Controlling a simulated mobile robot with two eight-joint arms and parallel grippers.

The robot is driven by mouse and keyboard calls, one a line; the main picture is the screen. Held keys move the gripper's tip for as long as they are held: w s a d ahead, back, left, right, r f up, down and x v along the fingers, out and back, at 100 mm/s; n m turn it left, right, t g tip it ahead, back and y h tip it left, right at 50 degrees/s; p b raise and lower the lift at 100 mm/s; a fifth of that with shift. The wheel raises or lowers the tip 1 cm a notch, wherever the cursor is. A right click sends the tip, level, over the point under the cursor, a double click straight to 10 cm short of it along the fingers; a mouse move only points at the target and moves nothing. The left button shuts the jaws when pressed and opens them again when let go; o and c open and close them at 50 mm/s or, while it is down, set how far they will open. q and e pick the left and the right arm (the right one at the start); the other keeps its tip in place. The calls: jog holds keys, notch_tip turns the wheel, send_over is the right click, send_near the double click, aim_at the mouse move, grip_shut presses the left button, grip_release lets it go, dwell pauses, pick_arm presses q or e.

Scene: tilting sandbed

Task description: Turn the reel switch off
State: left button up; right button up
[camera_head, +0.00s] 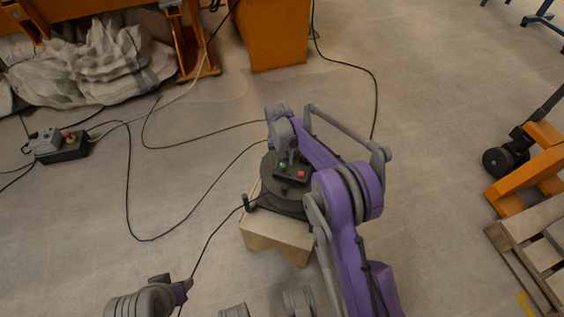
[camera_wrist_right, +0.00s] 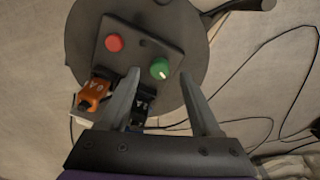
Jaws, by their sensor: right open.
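The dark round cable reel (camera_head: 270,203) sits on a pale wooden-looking block on the floor. Its top panel carries a green knob (camera_head: 282,164) and a red button (camera_head: 301,174). In the right wrist view the panel (camera_wrist_right: 140,52) shows the red button (camera_wrist_right: 115,43) at left and the green knob (camera_wrist_right: 160,68) with a white pointer mark at right. My right gripper (camera_wrist_right: 158,76) is open and empty, its fingertips either side of the green knob in the picture. I cannot tell whether they touch it. An orange plug-like part (camera_wrist_right: 92,94) and a black part (camera_wrist_right: 145,100) lie near the left finger.
Black cables run across the floor from the reel. A box with controls (camera_head: 62,146) stands at left, by grey sacks (camera_head: 95,68). An orange pallet truck (camera_head: 535,165) and wooden pallet (camera_head: 530,240) are at right. Part of my left arm (camera_head: 145,300) shows at lower left.

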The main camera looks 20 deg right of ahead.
aim_at(281, 165)
notch_tip(281, 165, up, 9)
jog(key=p, duration=0.1)
jog(key=shift+a+f+p, duration=0.2)
jog(key=shift+p, duration=0.15)
